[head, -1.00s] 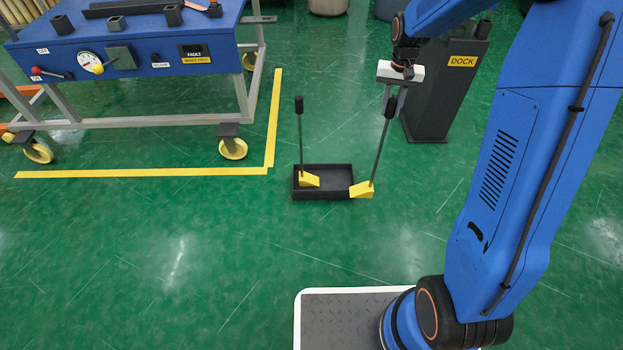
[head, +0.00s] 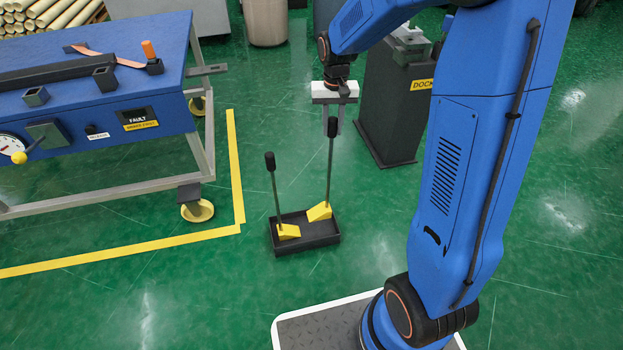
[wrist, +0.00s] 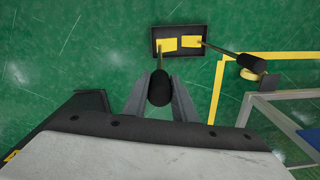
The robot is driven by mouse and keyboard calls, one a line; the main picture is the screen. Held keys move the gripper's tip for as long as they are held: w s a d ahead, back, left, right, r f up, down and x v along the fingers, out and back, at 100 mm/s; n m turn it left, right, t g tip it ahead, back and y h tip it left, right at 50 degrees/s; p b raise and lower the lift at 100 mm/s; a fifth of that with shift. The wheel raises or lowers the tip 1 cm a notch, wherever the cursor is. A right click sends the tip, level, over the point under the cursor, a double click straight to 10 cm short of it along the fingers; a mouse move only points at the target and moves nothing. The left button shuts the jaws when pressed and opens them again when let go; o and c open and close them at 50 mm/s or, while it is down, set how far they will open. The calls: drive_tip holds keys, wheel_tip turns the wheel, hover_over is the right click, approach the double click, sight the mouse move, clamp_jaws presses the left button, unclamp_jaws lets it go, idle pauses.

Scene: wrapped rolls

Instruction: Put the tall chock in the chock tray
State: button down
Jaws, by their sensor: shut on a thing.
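The tall chock, a yellow wedge (head: 319,212) on a long dark rod with a black grip (head: 332,127), hangs from my gripper (head: 334,118), which is shut on that grip. In the wrist view the grip (wrist: 158,88) sits between my two fingers (wrist: 159,82), and its wedge (wrist: 166,44) appears within the tray outline. The black chock tray (head: 308,241) is on the green floor below. The wedge overlaps the tray's back right part; I cannot tell whether it touches the tray bottom. A shorter chock (head: 287,231) stands in the tray's left part, its rod leaning left.
A blue cart (head: 150,85) stands at the left, with a caster (head: 197,210) near yellow floor tape (head: 237,190). A dark dock post (head: 392,110) stands behind and right of the tray. Floor in front of the tray is clear.

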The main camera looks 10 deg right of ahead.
wheel_tip(320, 180, down, 10)
idle(0.7)
drive_tip(key=c, duration=1.5)
unclamp_jaws()
drive_tip(key=shift+o, duration=0.2)
wheel_tip(320, 180, up, 12)
drive_tip(key=shift+s+r, duration=0.1)
drive_tip(key=shift+r, duration=0.05)
drive_tip(key=s+d+r+t, duration=0.1)
drive_tip(key=s+r, duration=0.3)
drive_tip(key=s, duration=0.7)
drive_tip(key=s+d+r+n+t, duration=0.1)
drive_tip(key=s+r, duration=0.3)
drive_tip(key=s, duration=0.7)
drive_tip(key=s+d+r+n+t, duration=0.1)
drive_tip(key=s+r+t, duration=0.1)
drive_tip(key=s, duration=0.9)
drive_tip(key=shift+d+r+t, duration=0.25)
drive_tip(key=shift+r+t, duration=0.15)
drive_tip(key=shift+r, duration=0.5)
